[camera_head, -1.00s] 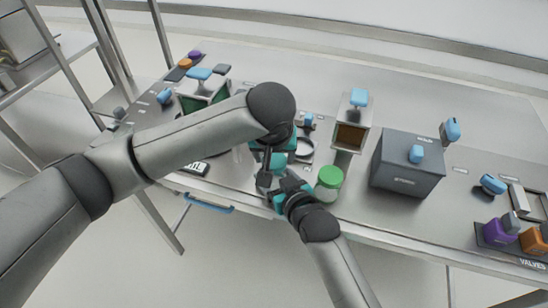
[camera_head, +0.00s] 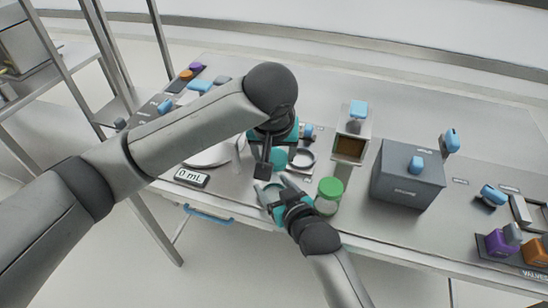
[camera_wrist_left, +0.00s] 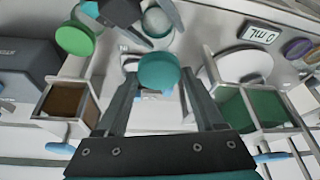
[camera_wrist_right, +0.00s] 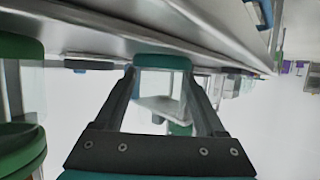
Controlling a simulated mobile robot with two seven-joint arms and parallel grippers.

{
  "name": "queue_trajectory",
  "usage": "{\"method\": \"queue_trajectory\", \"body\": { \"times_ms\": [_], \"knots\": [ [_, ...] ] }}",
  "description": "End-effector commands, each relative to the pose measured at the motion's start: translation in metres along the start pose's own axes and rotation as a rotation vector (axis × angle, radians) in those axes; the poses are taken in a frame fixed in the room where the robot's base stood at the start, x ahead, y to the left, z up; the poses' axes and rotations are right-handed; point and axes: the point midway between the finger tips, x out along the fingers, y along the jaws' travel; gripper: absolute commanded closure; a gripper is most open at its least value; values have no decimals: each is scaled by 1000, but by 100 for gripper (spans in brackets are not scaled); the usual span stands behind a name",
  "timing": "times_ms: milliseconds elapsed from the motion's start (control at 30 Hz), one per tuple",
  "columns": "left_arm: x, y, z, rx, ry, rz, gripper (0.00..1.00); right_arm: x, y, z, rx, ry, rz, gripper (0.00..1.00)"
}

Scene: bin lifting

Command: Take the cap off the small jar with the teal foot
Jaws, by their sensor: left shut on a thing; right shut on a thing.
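My left gripper (camera_head: 268,168) is shut on a teal round cap (camera_wrist_left: 158,72), which sits between its fingertips in the left wrist view. The cap (camera_head: 278,158) also shows beside the dark finger in the head view. My right gripper (camera_head: 274,190) is shut on the small clear jar (camera_head: 267,189), below and apart from the cap. In the right wrist view the jar's teal foot (camera_wrist_right: 162,62) shows above its clear body. In the left wrist view the pale jar (camera_wrist_left: 157,21) is between the right gripper's fingers, a little away from the cap.
A larger jar with a green lid (camera_head: 330,187) stands close to the right gripper. A ring stand (camera_head: 303,158), an open box (camera_head: 349,148) and a grey box (camera_head: 408,180) are on the bench. A scale display (camera_head: 192,178) is at left.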

Motion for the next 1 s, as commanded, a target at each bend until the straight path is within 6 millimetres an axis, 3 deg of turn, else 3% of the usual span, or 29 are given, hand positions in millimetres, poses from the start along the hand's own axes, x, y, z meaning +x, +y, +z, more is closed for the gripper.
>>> {"method": "queue_trajectory", "body": {
  "times_ms": [133, 167, 367, 733, 1000],
  "knots": [
    [0, 0, 0, 0, 0, 0, 97, 0, 0, 0, 0, -1, 0, 100],
    [0, 0, 0, 0, 0, 0, 97, 0, 0, 0, 0, -1, 0, 24],
    [0, 0, 0, 0, 0, 0, 97, 0, 0, 0, 0, -1, 0, 2],
    [-2, 0, -1, 0, 0, 0, 97, -6, 0, 0, 0, -1, 0, 0],
    [-13, 0, -6, 0, 0, 0, 97, -48, 0, -1, -2, -3, 0, 0]
  ]
}}
